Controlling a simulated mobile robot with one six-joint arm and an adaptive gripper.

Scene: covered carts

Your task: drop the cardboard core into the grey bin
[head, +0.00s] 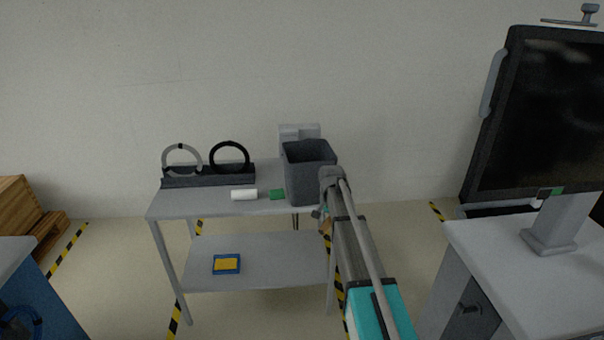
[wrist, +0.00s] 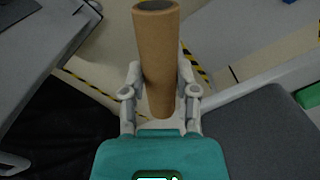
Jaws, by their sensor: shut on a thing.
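The cardboard core (wrist: 157,60) is a plain brown tube, held lengthwise between the two fingers of my gripper (wrist: 160,88) in the wrist view. Its far end shows a dark round opening. In the head view my gripper (head: 323,213) is beside the bin's right side, lower than its rim, and mostly hidden by my arm. A small tan part of the core (head: 327,229) shows there. The grey bin (head: 307,178) stands upright at the right end of the cart top, open upward. Its inside bottom is hidden. A dark grey surface (wrist: 262,130), probably the bin, fills the wrist view's lower right.
The grey cart (head: 180,208) also carries a black rack with two rings (head: 205,176), a white roll (head: 244,194) and a green block (head: 277,195). A blue-and-yellow item (head: 227,264) lies on its lower shelf. A monitor (head: 540,110) and desk (head: 490,238) stand at right.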

